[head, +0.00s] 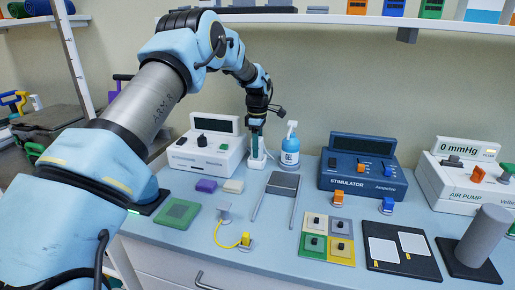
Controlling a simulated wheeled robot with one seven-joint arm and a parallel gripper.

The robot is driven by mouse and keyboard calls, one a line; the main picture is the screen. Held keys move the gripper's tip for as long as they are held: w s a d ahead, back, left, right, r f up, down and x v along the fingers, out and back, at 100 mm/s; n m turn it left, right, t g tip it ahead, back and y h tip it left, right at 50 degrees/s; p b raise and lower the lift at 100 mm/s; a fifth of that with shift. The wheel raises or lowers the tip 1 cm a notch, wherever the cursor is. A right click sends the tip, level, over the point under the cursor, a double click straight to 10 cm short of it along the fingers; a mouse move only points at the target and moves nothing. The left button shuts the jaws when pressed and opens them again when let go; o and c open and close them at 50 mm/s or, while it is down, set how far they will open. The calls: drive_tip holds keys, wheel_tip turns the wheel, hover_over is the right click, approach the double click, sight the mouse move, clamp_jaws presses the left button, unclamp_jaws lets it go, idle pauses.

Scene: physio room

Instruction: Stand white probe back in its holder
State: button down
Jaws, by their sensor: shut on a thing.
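My gripper (256,134) points down at the back of the counter, between a white machine and a blue spray bottle. It is shut on a slim white thing, the white probe (256,149), which is mostly hidden by the fingers and very small here. The probe looks roughly upright. A small white base, apparently the holder (258,163), is directly beneath it on the counter. I cannot tell whether the probe is inside the holder or just above it.
The white machine (209,155) stands close on the left and the spray bottle (290,152) close on the right. A grey metal stand (284,183) and purple (206,186) and cream (233,186) blocks lie in front. A blue stimulator (361,184) stands further right. A shelf (330,20) runs above.

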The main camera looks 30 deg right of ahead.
drive_tip(key=shift+f, duration=0.4)
idle(0.5)
drive_tip(key=shift+c, duration=1.4)
unclamp_jaws()
drive_tip(key=shift+o, duration=0.4)
drive_tip(key=shift+o, duration=1)
